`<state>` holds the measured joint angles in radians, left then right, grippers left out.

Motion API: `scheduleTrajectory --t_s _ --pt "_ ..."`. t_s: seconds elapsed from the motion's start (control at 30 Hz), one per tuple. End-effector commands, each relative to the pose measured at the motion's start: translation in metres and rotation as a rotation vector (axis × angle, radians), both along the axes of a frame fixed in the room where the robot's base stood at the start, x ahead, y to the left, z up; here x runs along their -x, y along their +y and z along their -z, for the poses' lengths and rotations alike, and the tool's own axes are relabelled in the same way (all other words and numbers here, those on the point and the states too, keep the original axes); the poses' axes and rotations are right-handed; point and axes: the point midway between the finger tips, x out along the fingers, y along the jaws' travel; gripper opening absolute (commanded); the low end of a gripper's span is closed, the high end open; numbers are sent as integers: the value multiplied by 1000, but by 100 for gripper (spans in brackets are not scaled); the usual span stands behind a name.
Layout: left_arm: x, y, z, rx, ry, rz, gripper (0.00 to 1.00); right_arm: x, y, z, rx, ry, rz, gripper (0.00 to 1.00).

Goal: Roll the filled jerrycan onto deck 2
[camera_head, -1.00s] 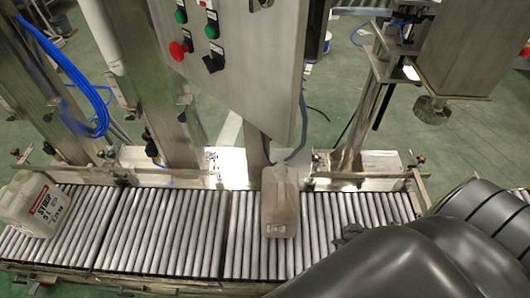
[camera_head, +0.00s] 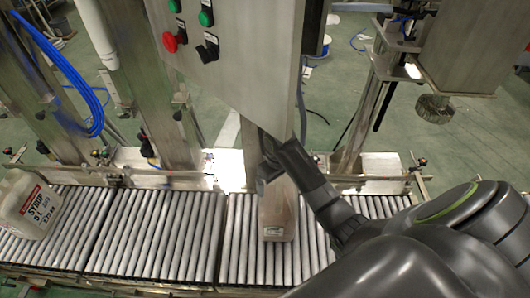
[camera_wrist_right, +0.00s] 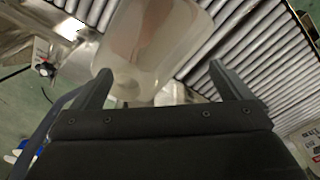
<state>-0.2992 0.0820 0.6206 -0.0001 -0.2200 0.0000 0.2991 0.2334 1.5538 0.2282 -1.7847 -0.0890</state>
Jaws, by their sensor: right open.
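The jerrycan (camera_head: 278,215) with brownish liquid stands on the roller conveyor, below the control panel. Its upper part is hidden behind my right gripper in the head view. In the right wrist view the translucent jerrycan (camera_wrist_right: 150,42) lies just ahead of and between the two fingers. My right gripper (camera_head: 268,164) is open at the jerrycan's upper part; I cannot tell whether a finger touches it. The open fingers also show in the wrist view (camera_wrist_right: 163,88). My left gripper is not in view.
A white jerrycan labelled syrup (camera_head: 28,206) stands at the conveyor's left end. The roller conveyor (camera_head: 150,230) is clear between the two cans. A steel control panel (camera_head: 235,50) hangs above, close over my right gripper. Steel posts and a rail (camera_head: 345,178) line the far side.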

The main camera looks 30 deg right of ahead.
Motion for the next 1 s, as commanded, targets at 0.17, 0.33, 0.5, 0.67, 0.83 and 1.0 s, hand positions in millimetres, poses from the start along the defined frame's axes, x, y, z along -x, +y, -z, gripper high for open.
scheduleTrajectory --t_s 0.17,0.33,0.5,0.67,0.83,1.0 --pt "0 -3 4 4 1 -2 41 -40 6 -57 -5 35 -54 98" --pt "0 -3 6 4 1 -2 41 -51 8 -80 -9 58 -75 98" --pt "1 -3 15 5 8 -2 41 -51 9 -74 -9 63 -79 98" --pt "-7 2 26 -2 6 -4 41 -51 9 -55 -9 62 -78 98" --pt "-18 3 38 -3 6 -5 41 -51 9 -34 -8 62 -78 98" --pt "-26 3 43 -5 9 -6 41 -50 9 -12 -10 65 -77 98"
